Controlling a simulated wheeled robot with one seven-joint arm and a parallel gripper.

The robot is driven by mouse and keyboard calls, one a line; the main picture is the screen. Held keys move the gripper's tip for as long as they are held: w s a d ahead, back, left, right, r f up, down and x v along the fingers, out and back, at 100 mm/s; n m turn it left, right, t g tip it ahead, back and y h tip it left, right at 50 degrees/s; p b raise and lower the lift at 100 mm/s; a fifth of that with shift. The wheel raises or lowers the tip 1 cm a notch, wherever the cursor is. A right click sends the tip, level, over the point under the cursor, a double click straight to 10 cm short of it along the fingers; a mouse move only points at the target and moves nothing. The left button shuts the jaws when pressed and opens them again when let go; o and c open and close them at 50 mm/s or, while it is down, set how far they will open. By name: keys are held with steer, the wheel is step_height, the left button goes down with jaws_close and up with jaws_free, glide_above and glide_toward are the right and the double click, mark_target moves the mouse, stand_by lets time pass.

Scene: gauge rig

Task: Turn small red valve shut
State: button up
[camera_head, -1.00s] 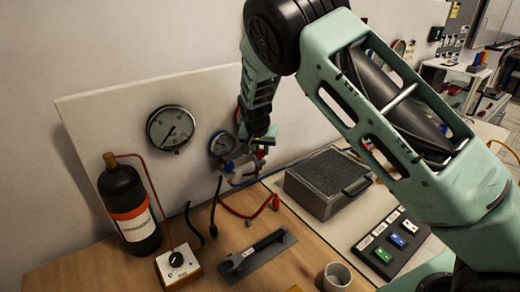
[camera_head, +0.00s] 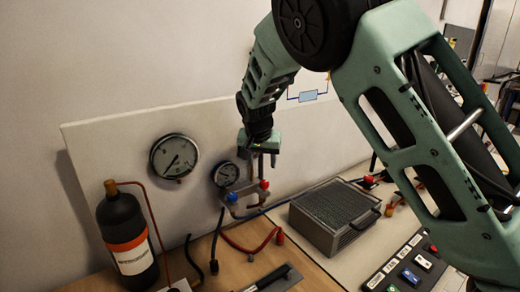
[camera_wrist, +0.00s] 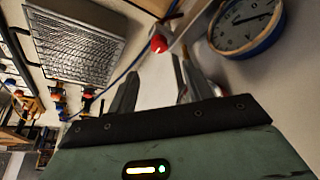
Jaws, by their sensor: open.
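A small manifold (camera_head: 247,207) with metal pipes stands in front of the white back panel. I cannot tell for certain which is the valve. My gripper (camera_head: 263,163) points down above the right red part, its fingers apart and empty. In the wrist view one red knob (camera_wrist: 158,44) shows just beyond the open fingertips, apart from them. How far the valve is turned cannot be made out.
A small gauge (camera_head: 226,174) sits beside the manifold, a larger gauge (camera_head: 175,157) on the panel (camera_head: 110,150). A dark bottle (camera_head: 126,238) stands left. A grey textured box (camera_head: 333,214) stands right. Red and dark hoses lie on the bench below.

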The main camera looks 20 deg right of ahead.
steer(key=b+v, duration=0.1)
steer(key=v, duration=0.6)
steer(key=shift+r, duration=0.1)
steer(key=s+a+f+n+g+y, duration=0.2)
steer(key=s+a+n, duration=0.25)
steer(key=s, duration=0.55)
steer(key=s+a+f+n+g+y, duration=0.1)
steer(key=s+a+f+n+y, duration=0.3)
steer(key=s, duration=0.7)
steer(key=s+n+g+h, duration=0.1)
steer(key=s+n+h, duration=0.2)
steer(key=s, duration=1.5)
steer(key=shift+a+f+n, duration=0.25)
steer(key=shift+a+n, duration=0.15)
steer(key=shift+n, duration=0.85)
